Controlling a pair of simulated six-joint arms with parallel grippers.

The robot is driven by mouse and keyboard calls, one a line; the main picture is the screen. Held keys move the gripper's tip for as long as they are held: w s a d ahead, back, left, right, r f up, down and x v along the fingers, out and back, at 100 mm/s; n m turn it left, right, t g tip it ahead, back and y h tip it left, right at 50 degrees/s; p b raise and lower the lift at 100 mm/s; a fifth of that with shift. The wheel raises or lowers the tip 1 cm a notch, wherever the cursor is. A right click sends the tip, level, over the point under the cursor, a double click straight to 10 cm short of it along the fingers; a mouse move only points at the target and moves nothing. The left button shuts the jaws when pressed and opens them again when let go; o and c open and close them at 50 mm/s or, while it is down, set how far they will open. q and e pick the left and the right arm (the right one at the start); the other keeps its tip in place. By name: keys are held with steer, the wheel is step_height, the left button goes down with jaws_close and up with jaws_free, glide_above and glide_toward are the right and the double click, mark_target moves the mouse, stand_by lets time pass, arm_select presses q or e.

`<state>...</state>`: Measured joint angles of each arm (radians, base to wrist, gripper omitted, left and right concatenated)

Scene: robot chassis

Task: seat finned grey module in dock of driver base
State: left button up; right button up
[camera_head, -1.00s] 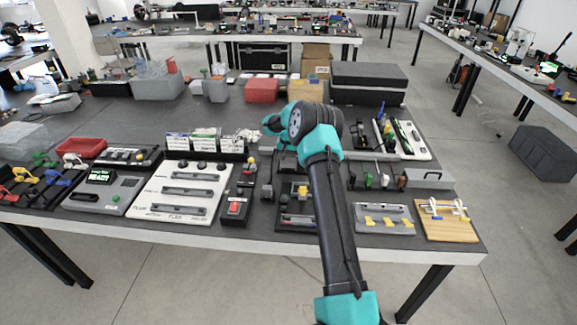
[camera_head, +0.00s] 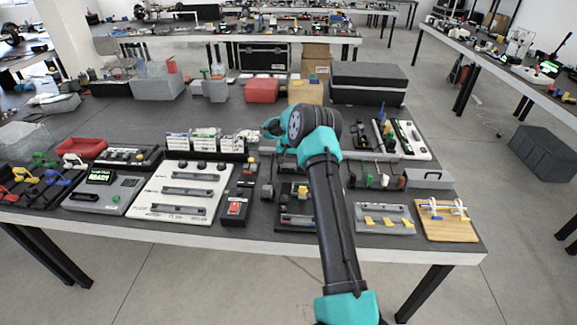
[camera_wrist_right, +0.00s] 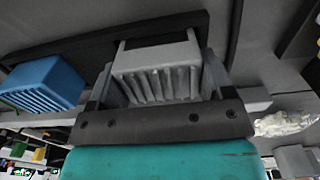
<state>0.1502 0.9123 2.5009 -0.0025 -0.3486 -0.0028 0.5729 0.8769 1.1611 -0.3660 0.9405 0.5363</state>
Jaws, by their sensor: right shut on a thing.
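The finned grey module (camera_wrist_right: 160,85) is held in my right gripper (camera_wrist_right: 160,68) in the right wrist view, with a finger on either side and its fins towards the camera. A long dark bar (camera_wrist_right: 60,52) lies behind it; I cannot tell whether it is the driver base or whether the module touches it. In the head view my right arm (camera_head: 333,220) reaches over the table and bends left and down; its fingertips and the module are hard to make out there. I cannot identify the dock for certain. My left gripper is in no view.
A blue finned block (camera_wrist_right: 45,83) sits left of my gripper in the right wrist view. On the table are a white slotted panel (camera_head: 180,190), a black box with a red button (camera_head: 236,208), a grey panel with yellow parts (camera_head: 384,218) and a wooden board (camera_head: 446,228).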

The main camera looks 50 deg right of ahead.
mark_target(288, 160)
steer(key=c, duration=0.4)
steer(key=shift+r, duration=0.1)
step_height(288, 160, up, 10)
steer(key=shift+f, duration=0.1)
stand_by(0.4)
